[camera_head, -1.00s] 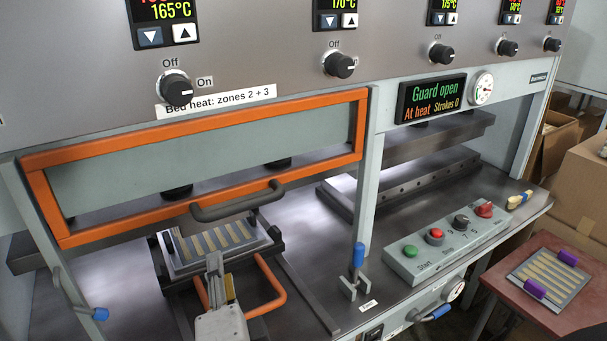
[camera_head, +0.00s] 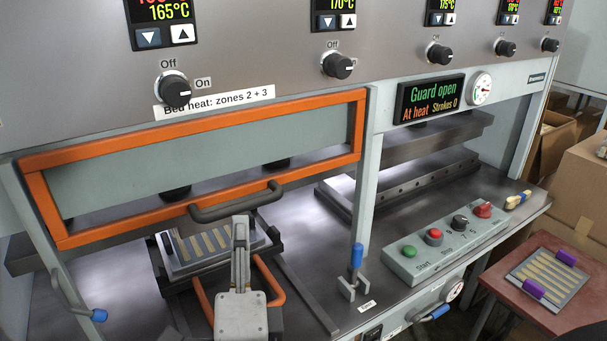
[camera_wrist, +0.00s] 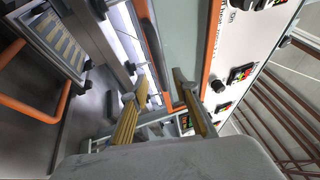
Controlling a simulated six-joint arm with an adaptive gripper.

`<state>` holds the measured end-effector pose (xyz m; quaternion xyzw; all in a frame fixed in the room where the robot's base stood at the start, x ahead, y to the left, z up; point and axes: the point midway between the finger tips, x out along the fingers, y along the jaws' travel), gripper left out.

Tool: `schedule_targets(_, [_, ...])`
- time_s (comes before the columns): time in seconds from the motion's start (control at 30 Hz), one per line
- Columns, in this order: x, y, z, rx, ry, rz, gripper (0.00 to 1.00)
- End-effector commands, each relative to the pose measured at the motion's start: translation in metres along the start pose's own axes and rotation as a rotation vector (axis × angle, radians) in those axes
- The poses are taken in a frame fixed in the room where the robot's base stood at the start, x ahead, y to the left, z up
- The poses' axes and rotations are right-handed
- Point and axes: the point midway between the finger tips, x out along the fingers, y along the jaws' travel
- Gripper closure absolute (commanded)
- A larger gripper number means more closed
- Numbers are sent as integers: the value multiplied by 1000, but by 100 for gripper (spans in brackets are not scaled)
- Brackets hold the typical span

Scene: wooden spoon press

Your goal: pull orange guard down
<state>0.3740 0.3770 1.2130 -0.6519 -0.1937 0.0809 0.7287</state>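The orange guard (camera_head: 195,167) is a framed grey panel, raised above the left press bed. Its dark grey handle (camera_head: 237,203) hangs along the lower orange bar. My gripper (camera_head: 241,222) is just below and in front of the handle in the head view, seen from behind; whether it touches the handle is unclear. In the wrist view my gripper (camera_wrist: 160,82) has its two yellowish fingers spread with a gap between them and nothing visibly held. An orange bar of the guard (camera_wrist: 152,38) shows beyond the fingers there. The display (camera_head: 432,98) reads "Guard open".
A tray of wooden pieces (camera_head: 188,257) lies on the bed under the guard, beside orange loops. A blue-knobbed lever (camera_head: 357,257) and a button box (camera_head: 447,242) stand to the right. A red table (camera_head: 553,312) holds another tray.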

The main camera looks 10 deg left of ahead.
Motion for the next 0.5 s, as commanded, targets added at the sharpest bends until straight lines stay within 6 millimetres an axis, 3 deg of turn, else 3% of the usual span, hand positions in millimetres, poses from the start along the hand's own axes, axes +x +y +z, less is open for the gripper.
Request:
schedule_targets(0.27, [18, 0, -1, 0, 2, -1, 71])
schedule_targets(0.5, [45, 0, -1, 0, 2, 0, 71])
